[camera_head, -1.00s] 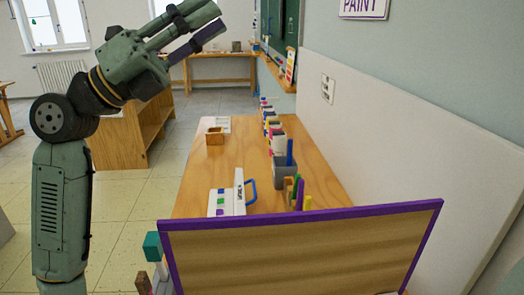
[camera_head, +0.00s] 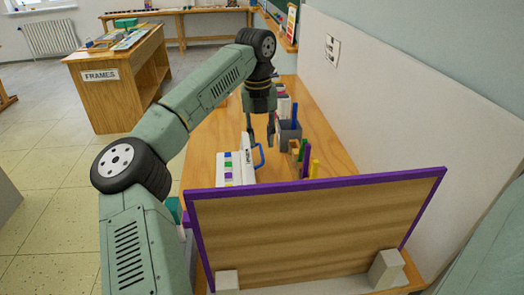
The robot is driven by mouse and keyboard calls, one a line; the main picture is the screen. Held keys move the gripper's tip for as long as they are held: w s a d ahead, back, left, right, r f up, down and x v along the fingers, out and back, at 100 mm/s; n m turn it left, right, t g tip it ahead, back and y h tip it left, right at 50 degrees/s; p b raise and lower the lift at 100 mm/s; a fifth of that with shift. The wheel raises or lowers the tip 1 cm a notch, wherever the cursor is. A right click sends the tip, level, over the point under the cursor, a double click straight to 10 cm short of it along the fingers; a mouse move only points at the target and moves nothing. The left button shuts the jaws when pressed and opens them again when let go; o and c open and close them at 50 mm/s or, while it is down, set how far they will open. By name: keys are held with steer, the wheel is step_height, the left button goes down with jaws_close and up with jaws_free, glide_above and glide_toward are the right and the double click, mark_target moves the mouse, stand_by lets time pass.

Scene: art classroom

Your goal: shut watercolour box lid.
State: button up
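The white watercolour box (camera_head: 237,181) lies on the table with several coloured squares showing. Its lid (camera_head: 249,166) stands raised along the box's right side, so the box is open. A blue handle-like loop (camera_head: 260,158) shows at the lid's right. My gripper (camera_head: 261,143) points down just beyond the lid's far end, close to the loop. Its two fingers are apart with nothing seen between them. Whether a finger touches the lid or loop I cannot tell.
A grey holder (camera_head: 289,136) with a blue stick stands right of my gripper. Coloured upright pieces (camera_head: 306,160) stand nearer. A purple-framed board (camera_head: 320,228) blocks the table's near end. A white panel (camera_head: 400,115) runs along the right. Bare table lies left of the box.

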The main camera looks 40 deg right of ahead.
mark_target(262, 157)
step_height(262, 157, down, 5)
steer(key=shift+s+d+f+b, duration=0.1)
steer(key=shift+d+f+b, duration=0.1)
steer(key=shift+b, duration=0.45)
steer(key=shift+c, duration=0.5)
jaws_close()
steer(key=shift+a, duration=0.1)
